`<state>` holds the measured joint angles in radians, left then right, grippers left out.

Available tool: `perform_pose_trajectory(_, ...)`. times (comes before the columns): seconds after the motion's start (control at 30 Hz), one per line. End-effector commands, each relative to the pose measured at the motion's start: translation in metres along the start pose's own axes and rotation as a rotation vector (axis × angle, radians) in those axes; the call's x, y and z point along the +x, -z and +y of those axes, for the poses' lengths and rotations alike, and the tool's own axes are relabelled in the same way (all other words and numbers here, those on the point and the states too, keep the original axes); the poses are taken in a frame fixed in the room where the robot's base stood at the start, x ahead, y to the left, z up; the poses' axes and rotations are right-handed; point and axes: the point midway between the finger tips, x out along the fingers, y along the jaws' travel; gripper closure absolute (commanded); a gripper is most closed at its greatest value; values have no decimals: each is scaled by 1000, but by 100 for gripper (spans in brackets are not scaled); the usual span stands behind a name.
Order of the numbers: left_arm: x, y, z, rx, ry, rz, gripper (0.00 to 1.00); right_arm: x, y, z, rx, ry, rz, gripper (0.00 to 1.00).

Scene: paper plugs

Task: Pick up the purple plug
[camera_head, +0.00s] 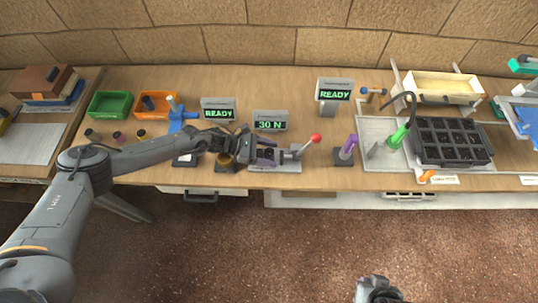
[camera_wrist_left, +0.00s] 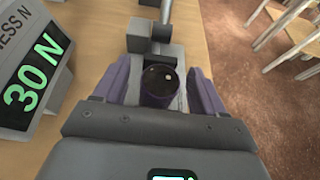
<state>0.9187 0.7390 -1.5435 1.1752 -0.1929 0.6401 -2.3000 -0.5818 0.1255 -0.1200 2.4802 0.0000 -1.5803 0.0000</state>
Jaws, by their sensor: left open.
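In the left wrist view, a round plug (camera_wrist_left: 159,86) with a dark top and purple side stands in a small grey lever fixture (camera_wrist_left: 158,45). My left gripper (camera_wrist_left: 160,92) is open, with one purplish finger on each side of the plug. I see gaps beside the plug, so the fingers do not look closed on it. In the head view my left gripper (camera_head: 262,153) is at the fixture (camera_head: 288,166) and mostly hides the plug. A grey part of my right arm (camera_head: 378,290) shows at the bottom edge; its jaws cannot be made out.
The "30 N" display (camera_head: 270,121) stands just behind the fixture. The fixture's red-knobbed lever (camera_head: 315,138) rises at its right. A purple-handled tool (camera_head: 348,146) stands further right, before a black compartment tray (camera_head: 450,141). Several small plugs (camera_head: 117,137) stand at the left.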

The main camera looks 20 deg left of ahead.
Motion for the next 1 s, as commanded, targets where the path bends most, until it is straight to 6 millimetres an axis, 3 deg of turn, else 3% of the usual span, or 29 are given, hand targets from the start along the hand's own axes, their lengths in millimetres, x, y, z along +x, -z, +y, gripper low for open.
perform_pose_trajectory(0.07,0,0,0,0,0,0,31,0,0,0,-1,-1,1,100)
perform_pose_trajectory(0.47,0,0,0,0,0,0,90,0,1,0,2,1,2,100)
perform_pose_trajectory(0.77,-3,-7,0,1,-1,-1,90,-1,2,-2,7,6,3,100)
perform_pose_trajectory(1.0,-17,-40,1,3,-1,-1,90,-5,3,-2,8,6,3,100)
